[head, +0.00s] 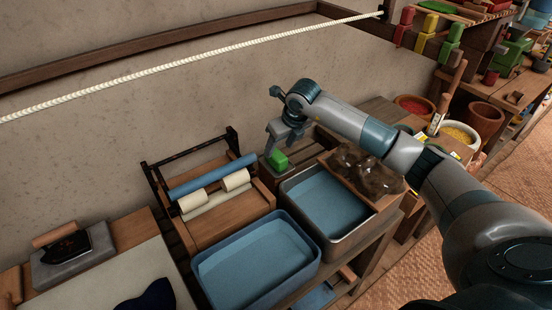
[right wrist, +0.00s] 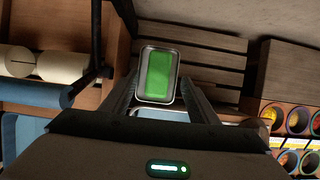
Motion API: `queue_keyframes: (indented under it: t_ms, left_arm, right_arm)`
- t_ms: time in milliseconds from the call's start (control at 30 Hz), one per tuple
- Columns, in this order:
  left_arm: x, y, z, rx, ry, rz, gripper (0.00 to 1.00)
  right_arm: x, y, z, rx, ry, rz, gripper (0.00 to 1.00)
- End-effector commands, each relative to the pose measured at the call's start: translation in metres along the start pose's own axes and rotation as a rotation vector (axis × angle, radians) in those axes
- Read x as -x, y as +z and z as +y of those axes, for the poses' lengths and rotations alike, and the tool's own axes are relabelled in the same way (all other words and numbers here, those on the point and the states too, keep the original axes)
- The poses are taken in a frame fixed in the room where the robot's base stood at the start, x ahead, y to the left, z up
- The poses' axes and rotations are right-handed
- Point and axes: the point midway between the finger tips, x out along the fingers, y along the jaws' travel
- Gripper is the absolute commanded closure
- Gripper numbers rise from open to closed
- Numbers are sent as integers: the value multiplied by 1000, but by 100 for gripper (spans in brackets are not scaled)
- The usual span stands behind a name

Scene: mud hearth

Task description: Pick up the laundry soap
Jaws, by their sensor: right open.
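The laundry soap (head: 279,160) is a bright green block near the wall, just beyond the metal basin. In the right wrist view the soap (right wrist: 160,74) lies in a small metal dish (right wrist: 142,60) on a slatted wooden surface. My right gripper (head: 272,148) is above and right beside the soap in the head view. In the right wrist view its open fingers (right wrist: 158,95) stand apart, one on each side of the dish's near end. I cannot tell whether they touch the dish. My left gripper is not in view.
A metal basin of water (head: 285,188) and a blue basin (head: 205,268) stand in front. A wringer with rollers (head: 190,203) stands left of the soap. A washboard with dark cloth (head: 335,180) lies across the metal basin. A rope (head: 150,74) hangs along the wall.

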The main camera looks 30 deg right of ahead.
Motion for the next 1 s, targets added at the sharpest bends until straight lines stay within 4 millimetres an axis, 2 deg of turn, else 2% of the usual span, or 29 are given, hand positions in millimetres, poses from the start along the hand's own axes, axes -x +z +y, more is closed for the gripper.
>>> queue_keyframes:
  t_ms: [167, 367, 600, 1000]
  left_arm:
    - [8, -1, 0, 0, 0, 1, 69]
    - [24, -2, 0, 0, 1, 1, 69]
    - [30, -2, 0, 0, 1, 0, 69]
    - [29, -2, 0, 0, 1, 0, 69]
  right_arm:
    - [-5, 0, 1, -1, 1, 2, 45]
    - [-26, 0, 3, -2, 2, 4, 45]
    - [-50, -1, 3, -1, 0, 2, 45]
    - [-52, -1, 3, 0, 0, 0, 45]
